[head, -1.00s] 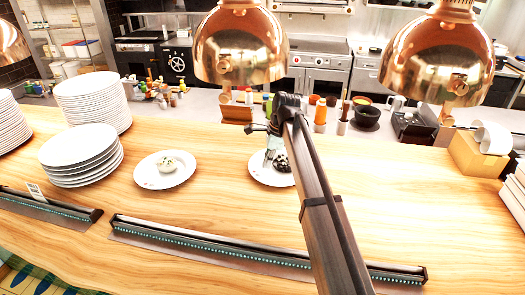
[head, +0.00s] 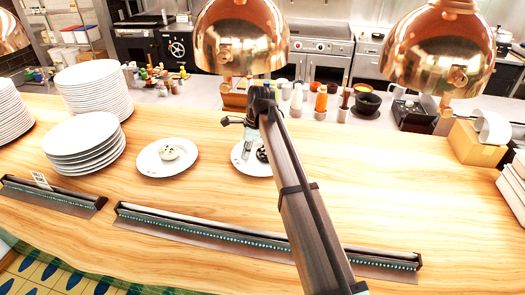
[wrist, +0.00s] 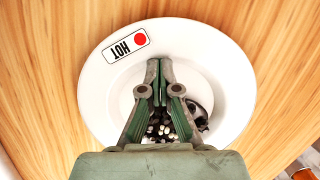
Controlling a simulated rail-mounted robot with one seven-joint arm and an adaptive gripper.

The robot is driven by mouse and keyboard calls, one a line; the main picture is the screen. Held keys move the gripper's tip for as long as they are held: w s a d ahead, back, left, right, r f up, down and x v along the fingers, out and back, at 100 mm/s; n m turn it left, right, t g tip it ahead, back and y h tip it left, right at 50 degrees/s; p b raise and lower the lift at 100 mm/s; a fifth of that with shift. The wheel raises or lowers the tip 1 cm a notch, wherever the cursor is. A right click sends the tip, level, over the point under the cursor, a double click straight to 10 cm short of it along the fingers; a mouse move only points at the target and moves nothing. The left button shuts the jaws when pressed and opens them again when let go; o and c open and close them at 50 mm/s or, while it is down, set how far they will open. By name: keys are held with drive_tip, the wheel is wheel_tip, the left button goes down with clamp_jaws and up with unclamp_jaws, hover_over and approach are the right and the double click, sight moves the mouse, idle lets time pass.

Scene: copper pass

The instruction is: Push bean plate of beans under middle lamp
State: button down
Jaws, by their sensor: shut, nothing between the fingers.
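The white plate of beans (head: 238,167) lies on the wooden counter under my gripper (head: 246,152). Black and white beans (wrist: 165,126) and a dark, round item show on it in the wrist view, partly behind the fingers. A white HOT label with a red dot (wrist: 126,46) is on its rim. My gripper is shut and empty, pointing down over the plate (wrist: 235,80); I cannot tell whether the fingertips touch it. The middle copper lamp (head: 240,40) hangs above and behind the plate in the head view.
A second white plate (head: 150,166) with pale food stands left of the bean plate. Stacked plates (head: 85,140) are farther left. A long dark rail (head: 200,230) lies along the near edge. The counter right of my arm is clear up to a box (head: 475,145).

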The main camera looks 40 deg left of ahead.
drive_tip(key=s+a, duration=0.4)
drive_tip(key=shift+s+a, duration=0.3)
drive_tip(key=shift+s, duration=0.1)
drive_tip(key=shift+d, duration=0.1)
drive_tip(key=shift+w+d+r+p, duration=0.15)
drive_tip(key=shift+w+d+p, duration=0.1)
drive_tip(key=shift+w+p, duration=0.2)
wheel_tip(320, 180, up, 4)
drive_tip(key=shift+a+r+b, duration=0.1)
drive_tip(key=shift+r+b, duration=0.1)
drive_tip(key=shift+b, duration=0.8)
drive_tip(key=s+a+b, duration=0.2)
drive_tip(key=s+a, duration=0.5)
drive_tip(key=s+a+b, duration=0.3)
drive_tip(key=s+a, duration=0.4)
drive_tip(key=s, duration=0.1)
drive_tip(key=shift+s+a+r, duration=0.15)
drive_tip(key=shift+s, duration=0.05)
drive_tip(key=shift+s, duration=0.1)
